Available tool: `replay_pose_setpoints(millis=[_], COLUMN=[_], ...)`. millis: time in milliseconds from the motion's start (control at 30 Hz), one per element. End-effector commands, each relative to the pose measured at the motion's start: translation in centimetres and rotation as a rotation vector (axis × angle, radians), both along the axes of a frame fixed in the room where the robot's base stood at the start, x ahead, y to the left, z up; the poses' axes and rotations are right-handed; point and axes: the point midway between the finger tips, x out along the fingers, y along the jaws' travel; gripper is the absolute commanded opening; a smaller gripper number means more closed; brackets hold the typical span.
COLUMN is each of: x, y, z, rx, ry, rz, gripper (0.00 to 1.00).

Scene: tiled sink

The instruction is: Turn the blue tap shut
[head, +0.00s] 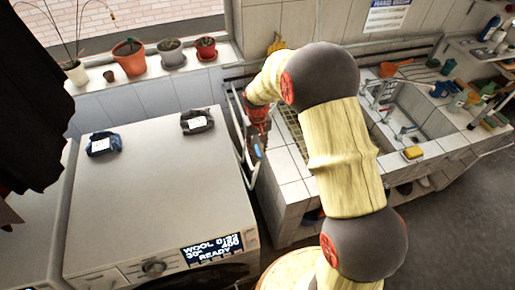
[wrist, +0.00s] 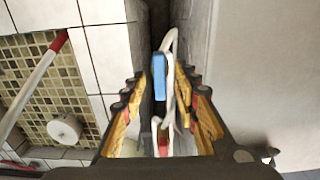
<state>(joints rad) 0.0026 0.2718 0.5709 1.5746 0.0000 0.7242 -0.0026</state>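The blue tap (wrist: 159,77) shows as an upright blue lever on a white pipe, in the gap between the tiled counter and the white appliance. In the head view the small blue handle (head: 257,152) shows just below my gripper (head: 257,132). In the wrist view my gripper (wrist: 162,95) is open, with one finger on each side of the tap. The lever lies between the fingers, nearer the left one; I cannot tell whether they touch it.
The washing machine (head: 160,200) stands left of the gap, with two dark packets on top. The tiled counter (head: 292,190) and sink (head: 405,118) lie to the right. A yellow sponge (head: 413,153) sits by the sink. Potted plants line the windowsill. The gap is narrow.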

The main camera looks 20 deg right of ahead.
Motion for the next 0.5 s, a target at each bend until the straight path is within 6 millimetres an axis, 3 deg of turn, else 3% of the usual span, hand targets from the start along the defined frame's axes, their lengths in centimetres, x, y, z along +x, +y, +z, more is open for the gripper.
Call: replay_pose_setpoints(millis=[300,500], x=[0.00,-0.01], y=[0.00,0.00], z=[-0.37,-0.35], rx=[0.000,0.000], ry=[0.000,0.000], rz=[0.000,0.000], gripper=[0.30,0.20])
